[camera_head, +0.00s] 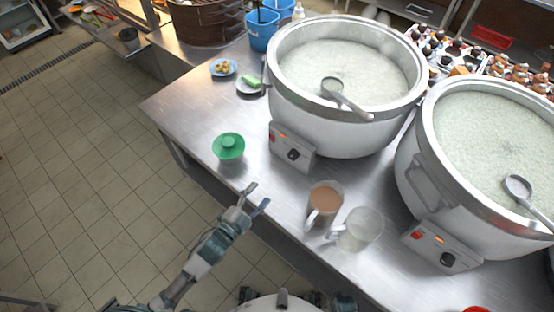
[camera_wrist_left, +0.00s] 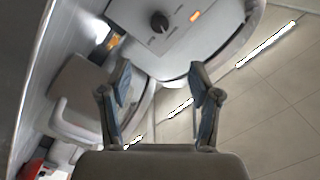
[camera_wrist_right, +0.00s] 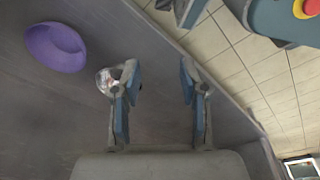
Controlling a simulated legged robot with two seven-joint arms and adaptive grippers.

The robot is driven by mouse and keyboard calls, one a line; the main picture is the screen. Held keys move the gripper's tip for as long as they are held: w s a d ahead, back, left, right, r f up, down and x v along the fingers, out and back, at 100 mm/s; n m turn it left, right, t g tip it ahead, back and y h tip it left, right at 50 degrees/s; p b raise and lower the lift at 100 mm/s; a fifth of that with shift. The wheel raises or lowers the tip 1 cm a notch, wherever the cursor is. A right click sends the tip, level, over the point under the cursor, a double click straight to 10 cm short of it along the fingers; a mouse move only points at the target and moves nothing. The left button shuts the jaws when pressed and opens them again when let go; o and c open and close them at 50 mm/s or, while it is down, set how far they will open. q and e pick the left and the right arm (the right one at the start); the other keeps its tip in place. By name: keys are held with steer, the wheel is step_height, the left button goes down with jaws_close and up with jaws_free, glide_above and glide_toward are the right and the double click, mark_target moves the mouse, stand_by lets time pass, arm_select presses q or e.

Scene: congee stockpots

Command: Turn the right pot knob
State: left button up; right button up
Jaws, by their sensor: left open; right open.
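The right pot (camera_head: 415,170) is a large metal stockpot of pale congee with a ladle in it. Its black knob (camera_head: 447,258) sits on a light control panel (camera_head: 420,242) with a red switch and an orange light. The left pot (camera_head: 335,130) has a similar panel with a knob (camera_head: 293,154). My left gripper (camera_head: 253,200) is open and empty near the table's front edge, left of the mugs. The left wrist view shows its open fingers (camera_wrist_left: 160,100) and a panel knob (camera_wrist_left: 158,22) beyond; I cannot tell which pot's. My right gripper (camera_wrist_right: 155,95) is open and empty.
A mug of brown drink (camera_head: 325,200) and an empty glass mug (camera_head: 362,226) stand between my left gripper and the right panel. A purple bowl (camera_wrist_right: 56,47) and a clear glass object (camera_wrist_right: 106,80) lie near my right gripper.

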mark_target(291, 158)
arm_select(q)
steer(key=b+x, duration=0.1)
steer(key=x, duration=1.5)
steer(key=shift+w+d, duration=0.1)
steer(key=shift+d, duration=0.1)
steer(key=shift+w+d, duration=0.25)
steer(key=shift+w, duration=0.15)
arm_select(e)
steer(key=shift+w+r, duration=0.45)
steer(key=shift+r, duration=0.2)
steer(key=shift+w+r, duration=0.4)
steer(key=shift+r, duration=0.2)
arm_select(q)
steer(key=c, duration=1.1)
steer(key=shift+c, duration=0.2)
arm_select(e)
steer(key=shift+s, duration=0.15)
